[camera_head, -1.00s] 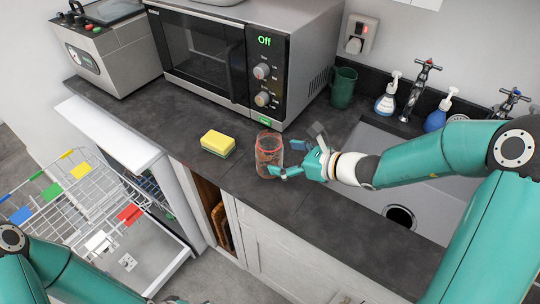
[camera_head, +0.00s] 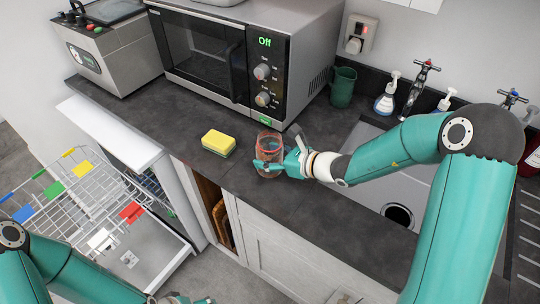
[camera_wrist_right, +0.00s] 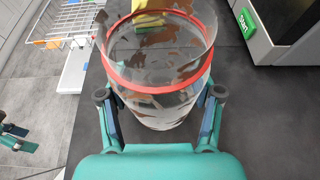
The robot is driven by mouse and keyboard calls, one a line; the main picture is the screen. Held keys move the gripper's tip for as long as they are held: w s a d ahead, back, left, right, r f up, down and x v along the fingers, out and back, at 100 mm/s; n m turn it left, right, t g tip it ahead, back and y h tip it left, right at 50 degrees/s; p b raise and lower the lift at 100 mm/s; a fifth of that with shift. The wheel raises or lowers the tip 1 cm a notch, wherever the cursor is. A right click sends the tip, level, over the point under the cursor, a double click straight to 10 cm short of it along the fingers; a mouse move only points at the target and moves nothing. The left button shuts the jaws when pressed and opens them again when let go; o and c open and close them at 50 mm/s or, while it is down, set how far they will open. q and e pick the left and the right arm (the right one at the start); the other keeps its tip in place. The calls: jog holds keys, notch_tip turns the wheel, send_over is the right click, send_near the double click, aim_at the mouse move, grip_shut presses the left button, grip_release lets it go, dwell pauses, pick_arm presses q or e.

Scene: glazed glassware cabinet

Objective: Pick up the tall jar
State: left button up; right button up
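The tall jar (camera_head: 269,141) is clear glass with a red rim and reddish-brown patterning. It stands upright on the dark counter, right of the sponge. My right gripper (camera_head: 268,167) is around the jar's side, one finger crossing its front. In the right wrist view the jar (camera_wrist_right: 160,85) stands between the two fingers of this gripper (camera_wrist_right: 160,115); they look spread, with no clear grip, and the tips are partly hidden. My left gripper (camera_head: 188,300) shows at the bottom edge of the head view, cut off, with its fingers apart and away from the jar.
A yellow-green sponge (camera_head: 218,142) lies left of the jar. The microwave (camera_head: 225,60) stands behind it. A green mug (camera_head: 343,87), soap bottles and taps are at the back right, by the sink (camera_head: 385,175). An open dishwasher rack (camera_head: 80,195) is at the left.

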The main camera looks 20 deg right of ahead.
jog(key=c, duration=0.7)
jog(key=shift+r, duration=0.1)
